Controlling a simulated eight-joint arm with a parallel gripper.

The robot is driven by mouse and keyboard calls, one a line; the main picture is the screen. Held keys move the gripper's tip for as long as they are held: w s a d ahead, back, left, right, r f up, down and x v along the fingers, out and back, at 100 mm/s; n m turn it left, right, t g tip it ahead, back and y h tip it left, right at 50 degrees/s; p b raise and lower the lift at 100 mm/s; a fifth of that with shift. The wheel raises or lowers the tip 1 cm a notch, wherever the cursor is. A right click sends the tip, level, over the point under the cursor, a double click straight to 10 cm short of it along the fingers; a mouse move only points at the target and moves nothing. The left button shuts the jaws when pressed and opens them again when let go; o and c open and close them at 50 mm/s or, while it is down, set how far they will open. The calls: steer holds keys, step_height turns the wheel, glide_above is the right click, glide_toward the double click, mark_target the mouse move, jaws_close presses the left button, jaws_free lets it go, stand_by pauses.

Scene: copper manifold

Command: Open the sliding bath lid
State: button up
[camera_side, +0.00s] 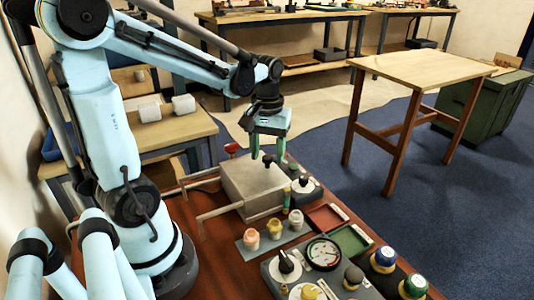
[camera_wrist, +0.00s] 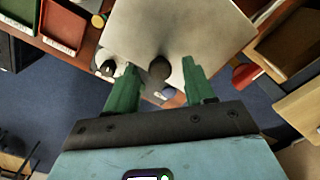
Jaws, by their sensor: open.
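The bath (camera_side: 262,205) is a pale grey metal box on the red-brown bench, in the middle of the side view. Its flat sliding lid (camera_side: 240,172) covers the top, and it fills the upper middle of the wrist view as a pale plate (camera_wrist: 185,25). A dark round knob (camera_wrist: 159,69) stands near the lid's edge. My gripper (camera_side: 267,152) points down just over the knob, with its green fingers apart. In the wrist view the knob appears between the fingertips (camera_wrist: 159,66), with a gap on each side. Whether the fingertips reach down to knob height is unclear.
Two pale rails (camera_side: 221,210) extend left from the bath. A red knob (camera_side: 231,148) stands behind it. Jars (camera_side: 274,229), a dial gauge (camera_side: 323,252), and red (camera_side: 326,217) and green (camera_side: 352,239) trays crowd the bench in front and right. The space over the rails looks clear.

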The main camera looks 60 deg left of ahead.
steer(key=shift+f, duration=0.2)
jaws_close()
stand_by(0.3)
steer(key=shift+s, duration=0.1)
steer(key=s, duration=0.9)
steer(key=shift+s, duration=0.35)
jaws_free()
